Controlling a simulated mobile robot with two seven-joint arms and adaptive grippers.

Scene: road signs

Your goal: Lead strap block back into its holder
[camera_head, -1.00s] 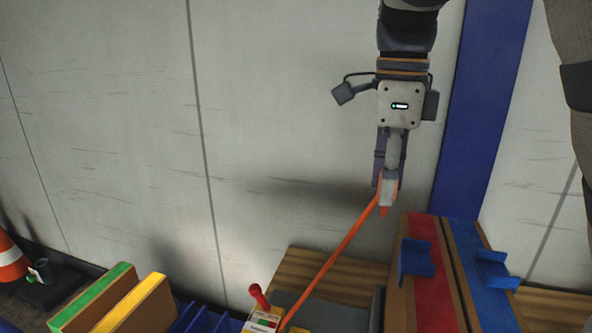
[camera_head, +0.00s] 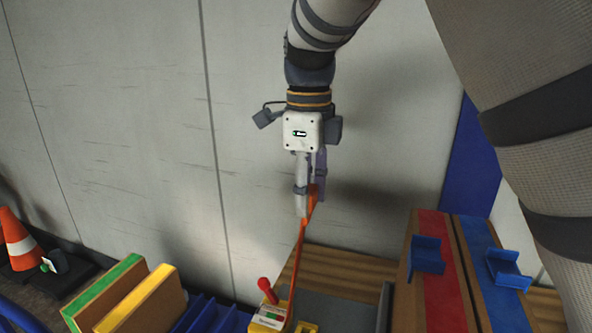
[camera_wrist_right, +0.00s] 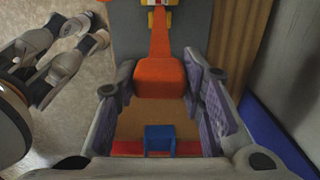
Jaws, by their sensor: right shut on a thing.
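My right gripper (camera_head: 309,208) points down and is shut on the orange strap block (camera_head: 312,196). In the right wrist view the block (camera_wrist_right: 160,78) sits between the fingers (camera_wrist_right: 158,86). An orange strap (camera_head: 298,255) runs taut from it down to a yellow-and-white unit (camera_head: 268,318) with a red knob. A blue holder (camera_head: 427,255) stands on a red-striped board, right of and below the gripper; it also shows in the right wrist view (camera_wrist_right: 159,138). A second blue holder (camera_head: 508,268) is on a blue-striped board. My left gripper (camera_wrist_right: 90,32) shows only in the right wrist view; its opening is unclear.
Green-edged (camera_head: 103,290) and yellow-edged (camera_head: 140,303) boards stand at lower left by a blue rack (camera_head: 205,316). An orange cone (camera_head: 18,240) is at far left. A pale wall (camera_head: 120,120) is behind. My arm covers the right side.

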